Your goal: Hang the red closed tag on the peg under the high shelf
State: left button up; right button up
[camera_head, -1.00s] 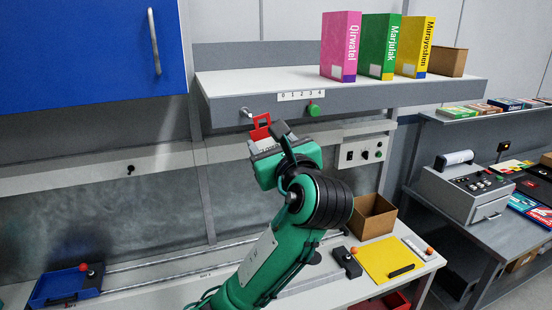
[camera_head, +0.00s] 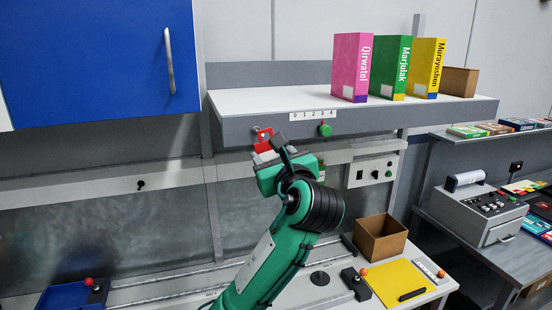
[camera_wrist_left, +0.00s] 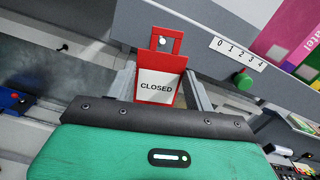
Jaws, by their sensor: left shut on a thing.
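The red closed tag (camera_wrist_left: 168,62) has a white panel reading "CLOSED" and a square opening at its top. My left gripper (camera_head: 270,154) is shut on its lower part, just below the front edge of the high shelf (camera_head: 400,117). In the left wrist view the tag stands between the two fingers. The pale peg (camera_wrist_left: 162,41) shows through the tag's opening; I cannot tell whether its tip passes through. In the head view the tag (camera_head: 264,138) overlaps the peg's place and largely hides it. My right gripper is not in view.
A green knob (camera_head: 325,130) and a 0–4 scale (camera_head: 312,116) are on the shelf front, right of the tag. Pink, green and yellow binders stand on the shelf. A blue cabinet (camera_head: 90,60) hangs at left. A control box (camera_head: 375,172) is below the shelf.

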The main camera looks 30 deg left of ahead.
aim_at(269, 153)
pick_arm(q)
jog(key=shift+w+a, duration=0.3)
jog(key=shift+a, duration=0.1)
jog(key=shift+x, duration=1)
jog(key=shift+w+a+f, duration=0.15)
jog(key=shift+w+a, duration=0.2)
jog(key=shift+a, duration=0.05)
jog(key=shift+w+a+f, duration=0.35)
jog(key=shift+a+f, duration=0.1)
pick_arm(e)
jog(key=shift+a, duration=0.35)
pick_arm(q)
jog(key=o, duration=1.2)
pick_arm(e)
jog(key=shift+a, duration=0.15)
